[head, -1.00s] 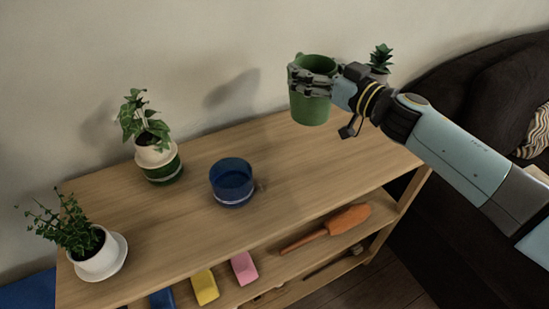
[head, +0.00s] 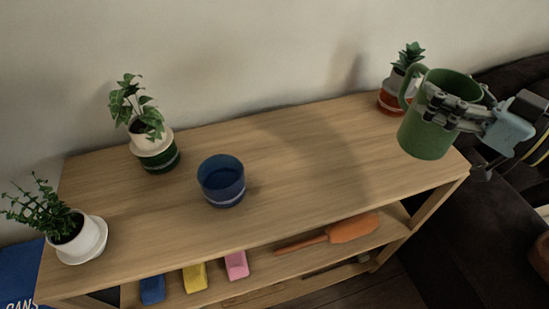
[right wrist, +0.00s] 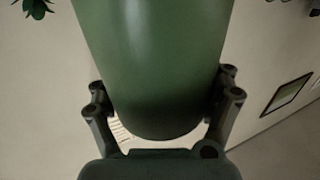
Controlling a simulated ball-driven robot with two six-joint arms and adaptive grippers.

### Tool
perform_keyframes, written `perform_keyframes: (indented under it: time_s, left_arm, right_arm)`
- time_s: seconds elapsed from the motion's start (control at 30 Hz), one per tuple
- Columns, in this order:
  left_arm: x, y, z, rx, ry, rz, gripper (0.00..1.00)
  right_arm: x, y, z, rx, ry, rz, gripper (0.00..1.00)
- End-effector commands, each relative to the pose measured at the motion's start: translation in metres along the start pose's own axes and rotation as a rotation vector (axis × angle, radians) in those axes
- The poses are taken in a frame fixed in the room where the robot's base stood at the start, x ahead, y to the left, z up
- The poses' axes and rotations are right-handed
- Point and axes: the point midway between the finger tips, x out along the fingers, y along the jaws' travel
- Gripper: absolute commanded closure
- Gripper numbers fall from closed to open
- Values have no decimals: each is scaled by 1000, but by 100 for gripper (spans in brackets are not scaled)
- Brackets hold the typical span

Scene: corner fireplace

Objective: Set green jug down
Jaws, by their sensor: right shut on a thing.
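The green jug (head: 426,137) is at the right in the head view, upright with a slight tilt, its handle on the left side. My right gripper (head: 445,106) is shut on the jug's body and holds it in front of the right end of the wooden shelf's top (head: 290,165). The jug looks raised above that top. In the right wrist view the jug (right wrist: 155,60) fills the middle, between the fingers of my right gripper (right wrist: 160,100). My left gripper is not in view.
A blue cup (head: 221,184) stands mid-shelf. Potted plants stand at the left (head: 80,240), back left (head: 153,148) and back right (head: 392,96), the last close behind the jug. The top between cup and jug is clear. A lower shelf holds an orange tool (head: 352,228) and coloured blocks (head: 237,265).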

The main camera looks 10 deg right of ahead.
Motion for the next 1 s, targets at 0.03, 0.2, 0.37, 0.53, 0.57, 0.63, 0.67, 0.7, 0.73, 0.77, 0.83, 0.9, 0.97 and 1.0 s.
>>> perform_keyframes:
  time_s: [0.03,0.2,0.37,0.53,0.57,0.63,0.67,0.7,0.73,0.77,0.83,0.9,0.97,1.0]
  left_arm:
    - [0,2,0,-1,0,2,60]
    - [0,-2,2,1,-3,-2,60]
    - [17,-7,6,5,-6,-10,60]
    - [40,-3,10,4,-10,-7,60]
    - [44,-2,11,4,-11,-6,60]
    - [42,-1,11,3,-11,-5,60]
    - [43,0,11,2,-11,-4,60]
    - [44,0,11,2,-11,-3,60]
    - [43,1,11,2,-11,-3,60]
    - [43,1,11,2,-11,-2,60]
    - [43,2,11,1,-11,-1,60]
    - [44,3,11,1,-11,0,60]
    - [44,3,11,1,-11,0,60]
    - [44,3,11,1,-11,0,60]
  right_arm:
    - [-3,-1,4,1,3,-3,78]
    - [-8,-4,10,0,4,-6,78]
    - [6,-2,22,-1,9,-7,78]
    - [37,1,40,-1,10,-4,78]
    - [42,2,43,0,10,-3,78]
    - [53,4,46,1,12,-1,78]
    - [58,4,48,1,11,-1,78]
    - [64,4,52,2,10,-2,78]
    - [71,5,54,4,11,0,78]
    - [77,6,58,4,12,1,78]
    - [90,6,65,5,10,-2,78]
    - [100,8,72,3,9,-2,78]
    - [105,8,75,3,7,-3,78]
    - [107,8,76,3,7,-4,78]
